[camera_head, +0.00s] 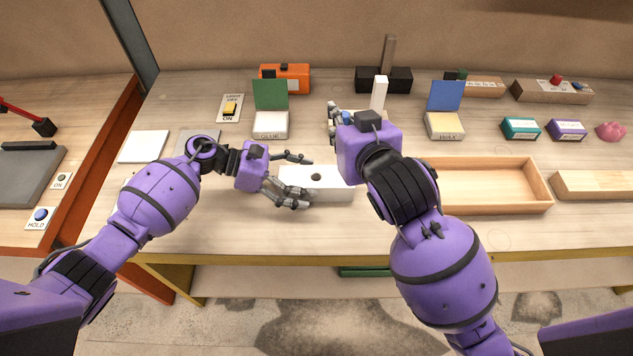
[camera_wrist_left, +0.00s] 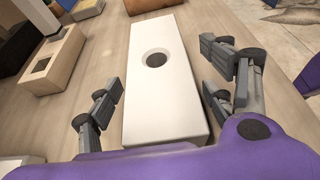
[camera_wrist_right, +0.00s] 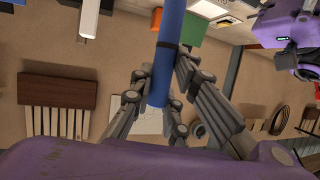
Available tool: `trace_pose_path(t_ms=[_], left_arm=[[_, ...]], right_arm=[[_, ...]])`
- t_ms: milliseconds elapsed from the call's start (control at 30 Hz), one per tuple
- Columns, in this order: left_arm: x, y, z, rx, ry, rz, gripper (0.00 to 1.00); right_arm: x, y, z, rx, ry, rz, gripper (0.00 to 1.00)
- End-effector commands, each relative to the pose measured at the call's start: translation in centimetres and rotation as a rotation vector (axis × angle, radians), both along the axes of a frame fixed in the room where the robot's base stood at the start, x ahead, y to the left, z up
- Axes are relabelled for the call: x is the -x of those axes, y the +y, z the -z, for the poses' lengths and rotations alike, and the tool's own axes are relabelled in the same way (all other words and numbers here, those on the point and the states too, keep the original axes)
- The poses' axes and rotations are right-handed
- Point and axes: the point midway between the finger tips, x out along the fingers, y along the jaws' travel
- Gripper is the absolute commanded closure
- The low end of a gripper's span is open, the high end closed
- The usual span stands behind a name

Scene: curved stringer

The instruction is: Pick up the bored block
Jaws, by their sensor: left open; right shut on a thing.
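The bored block is a long white block (camera_head: 335,184) with a round dark hole in its top, lying on the bench. In the left wrist view the block (camera_wrist_left: 160,100) runs lengthwise away from the palm. My left gripper (camera_head: 303,178) is open at the block's left end, one finger on each long side; its fingers also show in the left wrist view (camera_wrist_left: 162,88). I cannot tell if they touch it. My right gripper (camera_wrist_right: 155,100) is shut on a blue rod (camera_wrist_right: 170,40), above the bench and right of the block. In the head view its fingers are partly hidden.
An open wooden tray (camera_head: 490,206) lies right of my right arm. Glue (camera_head: 270,125) and wax (camera_head: 444,125) holders stand behind. A white pad (camera_head: 144,146) lies at left. The bench's front edge (camera_head: 300,258) is close in front of the block.

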Motion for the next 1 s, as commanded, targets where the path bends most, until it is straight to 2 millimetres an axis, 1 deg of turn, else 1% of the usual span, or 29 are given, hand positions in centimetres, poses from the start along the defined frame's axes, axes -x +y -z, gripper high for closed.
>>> trace_pose_path(t_ms=[167, 600, 633, 867, 1000], left_arm=[[0.0, 0.0, 0.0, -0.001, 0.0, -0.001, 0.25], [0.0, 0.1, 0.0, -0.001, 0.0, 0.0, 0.83], [0.0, 0.0, -0.1, 0.001, -0.001, -0.001, 0.85], [-0.1, 0.0, -0.2, 0.001, -0.001, -0.001, 0.85], [-0.1, 0.1, -1.2, 0.0, -0.005, 0.001, 0.85]], right_arm=[[0.0, 0.0, 0.0, 0.0, -0.001, 0.0, 1.0], [0.0, 0.0, 0.0, 0.0, -0.001, 0.0, 1.0], [0.0, 0.0, 0.0, 0.0, -0.001, 0.0, 1.0], [0.0, 0.0, 0.0, 0.0, -0.001, 0.0, 1.0], [0.0, 0.0, -0.1, 0.0, -0.001, 0.0, 1.0]])
